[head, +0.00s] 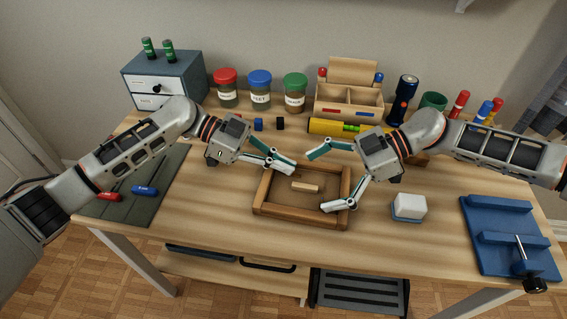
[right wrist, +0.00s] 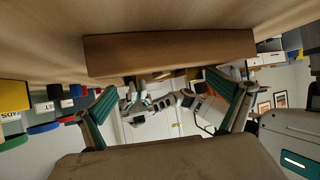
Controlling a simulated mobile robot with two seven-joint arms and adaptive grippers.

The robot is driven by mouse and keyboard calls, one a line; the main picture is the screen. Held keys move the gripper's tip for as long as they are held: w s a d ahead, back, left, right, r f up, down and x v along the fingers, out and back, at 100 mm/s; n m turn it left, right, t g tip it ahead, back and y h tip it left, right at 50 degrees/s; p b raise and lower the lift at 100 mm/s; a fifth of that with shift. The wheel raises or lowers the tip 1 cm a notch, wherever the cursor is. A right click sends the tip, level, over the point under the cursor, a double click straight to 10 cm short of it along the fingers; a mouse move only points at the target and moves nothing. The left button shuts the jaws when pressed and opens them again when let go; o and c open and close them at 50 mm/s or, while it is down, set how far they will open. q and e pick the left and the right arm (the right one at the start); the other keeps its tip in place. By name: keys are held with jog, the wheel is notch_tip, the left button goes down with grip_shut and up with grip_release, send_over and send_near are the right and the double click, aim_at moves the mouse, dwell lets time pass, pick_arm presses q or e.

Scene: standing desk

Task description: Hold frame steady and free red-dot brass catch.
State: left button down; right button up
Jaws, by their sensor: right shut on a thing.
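The wooden frame (head: 262,210) lies flat on the desk, with a dark brown rim and a lighter recessed panel. A small pale wooden bar (head: 305,187) is inside it. In the right wrist view, a brown frame wall (right wrist: 170,52) lies ahead of the spread fingers (right wrist: 168,108). My left gripper (head: 294,168) is over the frame's back left part. Its fingertips are close together, and I cannot tell whether they touch. I cannot make out the red-dot brass catch.
A white block on a blue base (head: 409,207) stands right of the frame. A blue fixture (head: 510,238) lies at the right edge. Jars (head: 260,90), a yellow cylinder (head: 325,127) and a wooden organizer (head: 347,101) line the back. The desk in front of the frame is clear.

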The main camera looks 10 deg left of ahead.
pick_arm(q)
jog(key=shift+s+f, duration=0.1)
jog(key=shift+f, duration=0.55)
jog(key=c, duration=2.3)
grip_release()
jog(key=shift+r, duration=0.2)
jog(key=shift+v, duration=4)
jog(key=shift+s, duration=0.1)
